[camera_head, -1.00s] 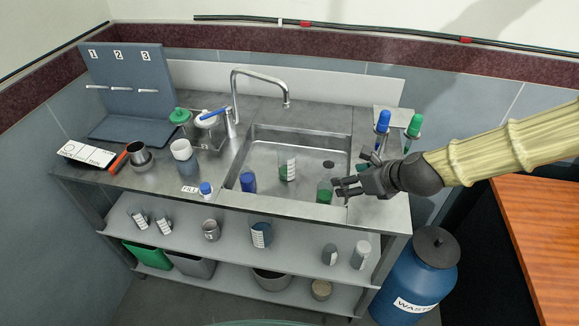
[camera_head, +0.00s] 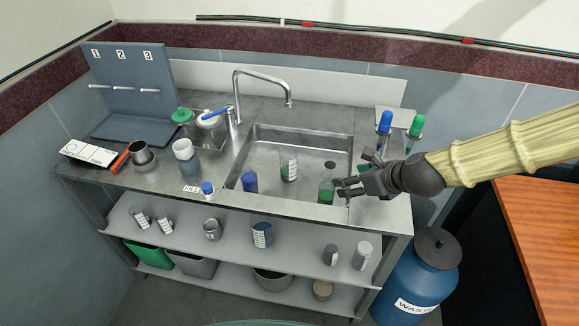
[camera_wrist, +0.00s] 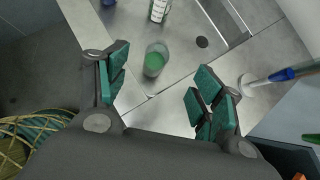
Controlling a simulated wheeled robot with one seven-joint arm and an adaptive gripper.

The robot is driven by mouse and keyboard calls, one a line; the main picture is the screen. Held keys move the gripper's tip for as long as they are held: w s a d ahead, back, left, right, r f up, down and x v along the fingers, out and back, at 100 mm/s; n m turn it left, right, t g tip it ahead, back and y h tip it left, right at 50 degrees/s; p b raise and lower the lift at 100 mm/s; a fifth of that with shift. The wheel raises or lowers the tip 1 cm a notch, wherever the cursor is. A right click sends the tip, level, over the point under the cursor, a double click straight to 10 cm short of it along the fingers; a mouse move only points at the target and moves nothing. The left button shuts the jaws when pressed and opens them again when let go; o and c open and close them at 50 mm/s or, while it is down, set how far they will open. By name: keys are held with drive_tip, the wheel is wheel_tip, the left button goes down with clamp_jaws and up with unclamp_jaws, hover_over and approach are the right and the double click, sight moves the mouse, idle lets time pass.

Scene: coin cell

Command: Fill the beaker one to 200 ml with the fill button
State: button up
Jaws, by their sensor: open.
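My gripper (camera_head: 342,188) is open and empty at the right front of the sink, beside a glass with green contents (camera_head: 326,193). In the wrist view my gripper (camera_wrist: 163,82) has its fingers wide apart, and the green glass (camera_wrist: 155,62) shows beyond the gap between them. A clear beaker with a marked white label (camera_head: 289,167) stands in the sink; it also shows in the wrist view (camera_wrist: 158,11). A blue-topped knob (camera_head: 207,187), perhaps the fill button, sits by a small label (camera_head: 191,189) at the counter's front. I cannot tell which beaker is number one.
A blue container (camera_head: 250,182) stands in the sink (camera_head: 262,150), below the tall faucet (camera_head: 264,72). Blue- and green-topped droppers (camera_head: 385,122) stand at the right. Beakers stand on the shelf below. A blue waste drum (camera_head: 424,275) is at the right.

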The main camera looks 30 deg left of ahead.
clamp_jaws()
idle(0.3)
idle(1.2)
